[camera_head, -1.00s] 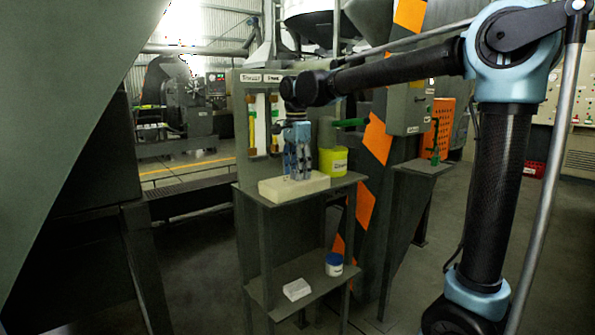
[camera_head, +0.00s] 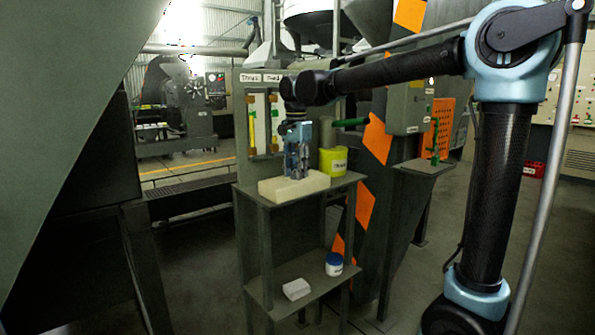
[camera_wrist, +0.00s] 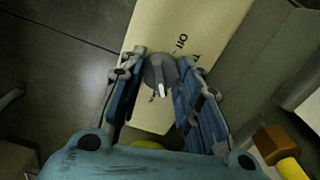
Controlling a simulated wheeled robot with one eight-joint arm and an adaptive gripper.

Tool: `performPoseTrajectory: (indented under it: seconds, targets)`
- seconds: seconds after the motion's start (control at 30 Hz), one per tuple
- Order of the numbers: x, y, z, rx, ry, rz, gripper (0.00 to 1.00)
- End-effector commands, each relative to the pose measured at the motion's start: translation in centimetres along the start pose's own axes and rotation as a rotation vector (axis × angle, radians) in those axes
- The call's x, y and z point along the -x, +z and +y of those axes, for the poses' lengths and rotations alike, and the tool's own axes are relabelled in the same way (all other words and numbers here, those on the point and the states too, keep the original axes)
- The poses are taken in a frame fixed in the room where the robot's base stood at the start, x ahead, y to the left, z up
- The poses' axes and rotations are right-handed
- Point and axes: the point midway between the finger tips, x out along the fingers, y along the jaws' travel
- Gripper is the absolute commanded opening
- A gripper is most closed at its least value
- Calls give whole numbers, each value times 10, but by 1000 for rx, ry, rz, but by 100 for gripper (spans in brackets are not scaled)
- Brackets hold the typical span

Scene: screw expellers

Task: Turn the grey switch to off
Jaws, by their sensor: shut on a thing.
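The grey switch (camera_wrist: 158,72) is a round knob with a white pointer mark, on a cream box. In the wrist view the pointer aims toward the bottom of the picture. Printed letters, one word like "Off", lie beside the knob, on its upper side. The cream box (camera_head: 290,190) sits on a shelf top in the head view. My gripper (camera_wrist: 160,78) points down over the box, its blue fingers on both sides of the knob and shut on it. In the head view my gripper (camera_head: 297,174) hides the knob.
A yellow bucket (camera_head: 333,161) stands just right of the box, close to my gripper. A metal panel with yellow gauges rises behind. A white block (camera_head: 296,289) and a blue-and-white jar (camera_head: 334,264) rest on the lower shelf (camera_head: 300,270).

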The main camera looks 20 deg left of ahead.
Motion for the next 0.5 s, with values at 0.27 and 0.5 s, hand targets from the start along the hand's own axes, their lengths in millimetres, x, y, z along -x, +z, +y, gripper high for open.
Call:
performPoseTrajectory:
  seconds: [0.27,0.5]
  targets:
    - [0,-1,-1,263,-2,1,7]
    - [0,-1,-1,490,-2,2,7]
